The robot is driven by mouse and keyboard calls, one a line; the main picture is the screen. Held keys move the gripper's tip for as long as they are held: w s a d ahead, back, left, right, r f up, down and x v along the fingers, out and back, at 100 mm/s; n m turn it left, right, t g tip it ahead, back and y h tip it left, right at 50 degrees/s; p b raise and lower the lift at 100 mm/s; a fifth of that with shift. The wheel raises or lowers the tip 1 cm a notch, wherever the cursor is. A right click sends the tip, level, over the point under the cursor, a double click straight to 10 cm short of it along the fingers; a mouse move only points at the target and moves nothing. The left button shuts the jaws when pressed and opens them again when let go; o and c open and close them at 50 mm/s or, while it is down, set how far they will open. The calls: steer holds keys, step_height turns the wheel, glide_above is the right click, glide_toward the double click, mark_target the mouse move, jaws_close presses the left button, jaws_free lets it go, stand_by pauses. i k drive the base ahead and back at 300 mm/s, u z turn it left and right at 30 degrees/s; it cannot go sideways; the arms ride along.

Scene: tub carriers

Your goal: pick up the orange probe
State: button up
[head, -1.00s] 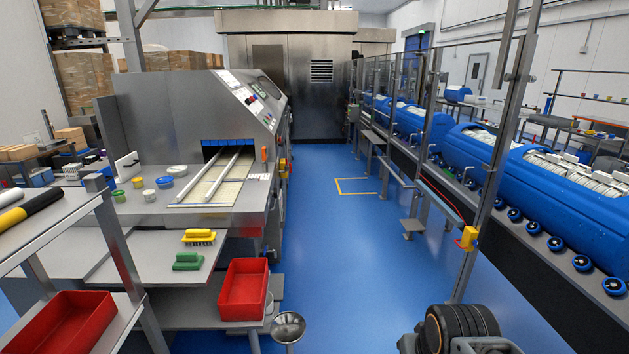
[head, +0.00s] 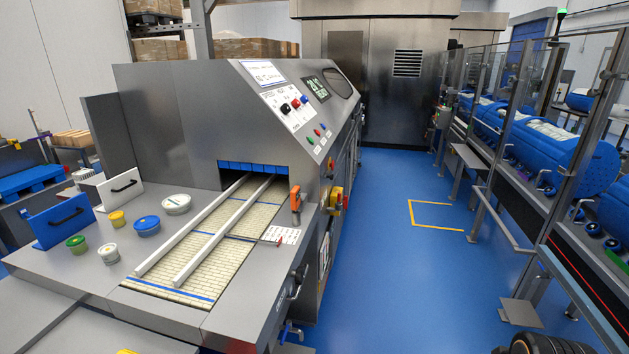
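The orange probe (head: 296,198) stands upright at the right front edge of the steel machine (head: 215,125), beside the conveyor mouth. It looks like an orange handle with a darker lower part; its lower end is too small to make out. A small white card with red and dark marks (head: 281,236) lies just left of and below it. Only a dark, rounded part of my arm shows at the bottom right edge. My gripper is not in view, and nothing of mine is near the probe.
Two white rails (head: 215,235) run over the belt (head: 180,285). Several small tubs, including a blue one (head: 146,225), stand left of it, near a blue panel with a handle (head: 60,222). Blue floor (head: 400,270) is clear to the right, before a glass-fenced line.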

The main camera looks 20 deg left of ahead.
mark_target(296, 193)
steer(key=i, duration=2.95)
steer(key=u, duration=1.85)
steer(key=i, duration=0.45)
steer(key=u, duration=1.05)
